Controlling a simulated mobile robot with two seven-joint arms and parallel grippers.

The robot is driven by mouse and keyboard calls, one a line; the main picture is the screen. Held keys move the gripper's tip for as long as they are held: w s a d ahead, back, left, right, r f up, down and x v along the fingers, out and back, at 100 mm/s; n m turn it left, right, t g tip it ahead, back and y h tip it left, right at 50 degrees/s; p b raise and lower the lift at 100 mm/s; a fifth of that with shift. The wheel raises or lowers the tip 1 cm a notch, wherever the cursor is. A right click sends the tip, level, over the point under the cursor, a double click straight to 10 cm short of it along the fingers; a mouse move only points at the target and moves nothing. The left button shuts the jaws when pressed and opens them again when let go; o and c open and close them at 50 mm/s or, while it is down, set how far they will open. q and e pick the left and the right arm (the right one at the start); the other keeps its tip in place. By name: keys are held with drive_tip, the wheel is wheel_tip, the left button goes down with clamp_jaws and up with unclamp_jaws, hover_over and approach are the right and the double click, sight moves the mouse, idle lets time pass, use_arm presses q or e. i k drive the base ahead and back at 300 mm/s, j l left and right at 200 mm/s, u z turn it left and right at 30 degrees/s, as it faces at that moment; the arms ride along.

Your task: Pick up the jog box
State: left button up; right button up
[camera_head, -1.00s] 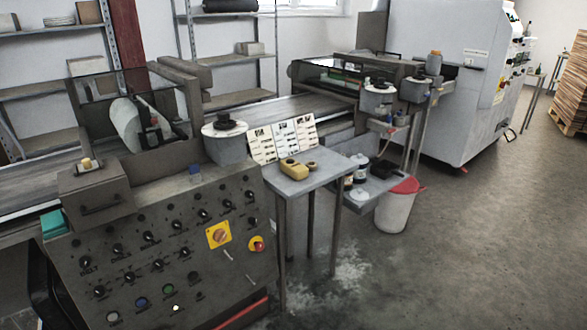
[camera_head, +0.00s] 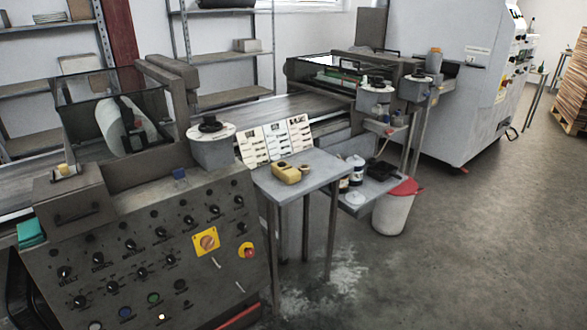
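A small yellow box (camera_head: 287,172), which looks like the jog box, lies on the grey side table (camera_head: 318,178) beside the control panel. A small brownish round piece is at its right end; I cannot tell whether it is part of the box. The box's upper face and near side show, and nothing covers it. Neither of my grippers is in view.
A sloped control panel (camera_head: 150,265) with knobs and a red stop button stands left of the table. Instruction sheets (camera_head: 275,142) stand behind the box. The floor (camera_head: 450,260) at front right is clear.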

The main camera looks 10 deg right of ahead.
sight(289, 175)
drive_tip(key=i+l, duration=0.75)
drive_tip(key=l, duration=0.15)
drive_tip(key=l+z, duration=0.05)
